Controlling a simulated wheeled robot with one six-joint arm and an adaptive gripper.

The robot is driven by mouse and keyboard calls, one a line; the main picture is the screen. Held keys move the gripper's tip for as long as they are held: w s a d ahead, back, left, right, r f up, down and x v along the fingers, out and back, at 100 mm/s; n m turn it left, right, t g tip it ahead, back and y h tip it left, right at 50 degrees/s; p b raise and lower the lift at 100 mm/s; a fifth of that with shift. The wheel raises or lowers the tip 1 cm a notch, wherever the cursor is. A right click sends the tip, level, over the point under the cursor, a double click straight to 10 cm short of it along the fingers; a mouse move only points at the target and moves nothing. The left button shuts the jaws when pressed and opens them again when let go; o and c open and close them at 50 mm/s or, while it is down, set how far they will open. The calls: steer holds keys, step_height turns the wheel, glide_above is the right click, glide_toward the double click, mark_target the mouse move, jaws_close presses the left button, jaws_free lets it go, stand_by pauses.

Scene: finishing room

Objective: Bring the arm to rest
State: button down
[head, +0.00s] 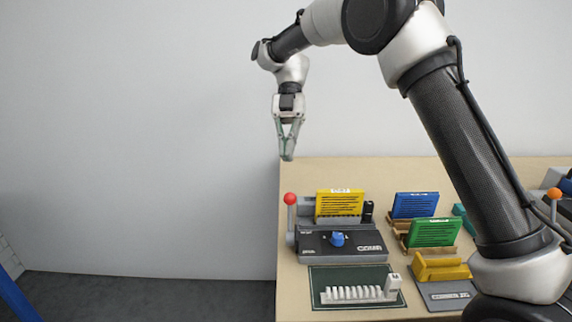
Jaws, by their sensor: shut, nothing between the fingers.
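My gripper (287,156) hangs from my raised arm, pointing down near the far left corner of the workbench (345,174). Its fingers are shut with nothing between them. It appears above bench height and apart from everything on the bench. My arm's upper links cross the right half of the head view and hide part of the bench's right side.
A dark binding machine (345,245) with a red-knobbed lever (290,199) holds a yellow booklet (340,203). Blue (415,205) and green (434,232) booklets stand to its right. A white comb (358,294) lies on a green mat (318,284). Left of the bench is open floor.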

steer(key=shift+w+r, duration=0.1)
steer(key=shift+w, duration=0.1)
step_height(320, 180, down, 6)
steer(key=d+m+t, duration=0.2)
steer(key=m, duration=1)
steer(key=s+d+r+m+t, duration=0.2)
steer(key=d+m, duration=0.6)
steer(key=s+d+r+m+t, duration=0.4)
steer(key=s+d+m, duration=0.2)
steer(key=s+d, duration=0.4)
steer(key=s+d+r+m+t, duration=0.3)
steer(key=s+d+m+t, duration=0.2)
steer(key=s+d, duration=0.6)
steer(key=shift+s+d+r+m+h, duration=0.15)
steer(key=shift+d+r+m+h, duration=0.25)
steer(key=shift+d+m, duration=1.35)
